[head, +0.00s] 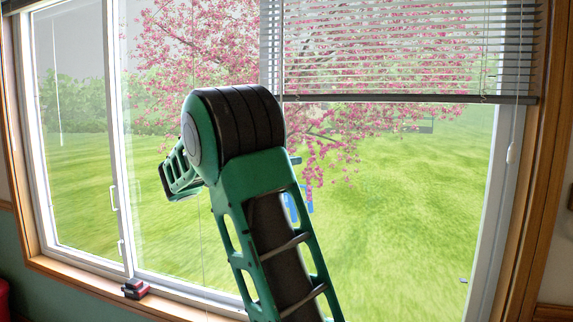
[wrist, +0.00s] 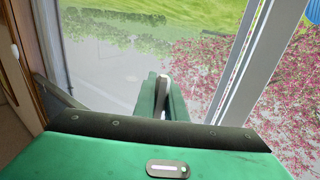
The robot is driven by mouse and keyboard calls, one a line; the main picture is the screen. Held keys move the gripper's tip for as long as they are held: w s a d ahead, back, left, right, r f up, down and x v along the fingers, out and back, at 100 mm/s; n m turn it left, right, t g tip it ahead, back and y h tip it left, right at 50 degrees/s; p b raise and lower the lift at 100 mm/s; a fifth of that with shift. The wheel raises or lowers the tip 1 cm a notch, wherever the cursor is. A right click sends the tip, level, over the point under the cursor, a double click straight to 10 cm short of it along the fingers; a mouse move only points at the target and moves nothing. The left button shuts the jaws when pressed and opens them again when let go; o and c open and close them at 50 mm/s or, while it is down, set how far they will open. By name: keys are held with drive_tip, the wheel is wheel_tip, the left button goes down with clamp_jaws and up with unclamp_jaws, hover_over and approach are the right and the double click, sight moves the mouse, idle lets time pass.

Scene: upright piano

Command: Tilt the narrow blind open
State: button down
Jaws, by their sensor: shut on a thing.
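A slatted blind (head: 400,50) hangs over the upper right of the window, its dark bottom rail (head: 410,98) level. A sliver of another blind (head: 18,5) shows at the top left corner; I cannot tell for sure which is the narrow one. My gripper (wrist: 164,95) is shut on a small pale piece (wrist: 163,80) in the wrist view, perhaps a blind's wand or cord end. In the head view my arm reaches toward the left pane, and the fingertips are not clear there. A thin cord (head: 204,262) hangs below my arm.
White handles (head: 113,198) stick out from the left sash. Another pale cord (head: 57,100) hangs at the left pane, and a white pull (head: 511,153) at the right.

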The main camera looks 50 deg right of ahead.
drive_tip(key=shift+w+a+f, duration=0.1)
drive_tip(key=shift+w, duration=0.2)
drive_tip(key=c, duration=1.8)
unclamp_jaws()
drive_tip(key=shift+w, duration=0.1)
drive_tip(key=shift+s, duration=0.2)
drive_tip(key=shift+w+a, duration=0.25)
drive_tip(key=shift+a, duration=1.5)
drive_tip(key=shift+w+a, duration=0.3)
drive_tip(key=shift+a, duration=1.5)
drive_tip(key=shift+w+a, duration=0.25)
drive_tip(key=shift+a, duration=1.5)
